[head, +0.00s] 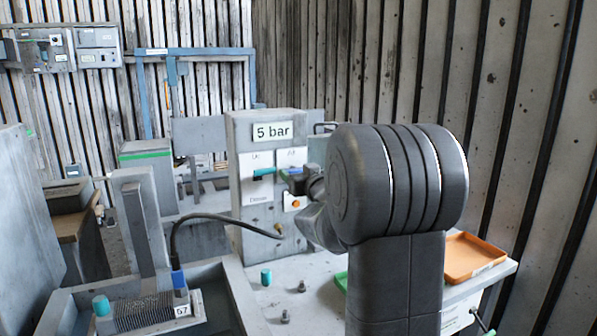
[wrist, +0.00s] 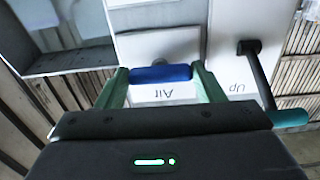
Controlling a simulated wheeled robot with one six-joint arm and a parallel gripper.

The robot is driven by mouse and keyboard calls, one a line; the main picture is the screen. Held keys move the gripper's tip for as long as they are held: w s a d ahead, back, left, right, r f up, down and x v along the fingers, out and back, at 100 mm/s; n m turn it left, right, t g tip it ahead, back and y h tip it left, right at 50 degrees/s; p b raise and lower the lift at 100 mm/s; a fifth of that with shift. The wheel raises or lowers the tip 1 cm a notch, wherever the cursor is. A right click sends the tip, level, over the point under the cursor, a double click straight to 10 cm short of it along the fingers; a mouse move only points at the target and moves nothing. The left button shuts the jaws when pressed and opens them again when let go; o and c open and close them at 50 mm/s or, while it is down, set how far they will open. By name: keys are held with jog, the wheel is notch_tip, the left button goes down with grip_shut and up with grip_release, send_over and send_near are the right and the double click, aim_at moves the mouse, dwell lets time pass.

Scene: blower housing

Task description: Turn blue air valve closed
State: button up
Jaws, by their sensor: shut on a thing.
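The blue air valve handle (wrist: 160,74) lies level across the wrist view, above an "Air" label that reads upside down. My gripper (wrist: 160,82) has one green finger at each end of the blue handle and is shut on it. In the head view my gripper (head: 288,178) is at the front of the grey "5 bar" panel (head: 242,215). There it hides most of the valve, and only a small bit of blue shows.
A black lever (wrist: 258,75) with a teal grip (wrist: 288,118) is beside the valve, near an "Up" label. An orange tray (head: 472,258) sits on the bench at right. A black cable (head: 205,217) arches up from a block in the left basin.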

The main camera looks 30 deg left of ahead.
jog(key=o, duration=1)
jog(key=v, duration=1.4)
jog(key=shift+a+b, duration=0.1)
jog(key=shift+b, duration=0.25)
jog(key=x, duration=1.3)
jog(key=shift+w+a, duration=0.25)
jog(key=shift+a, duration=0.05)
jog(key=shift+n, duration=0.3)
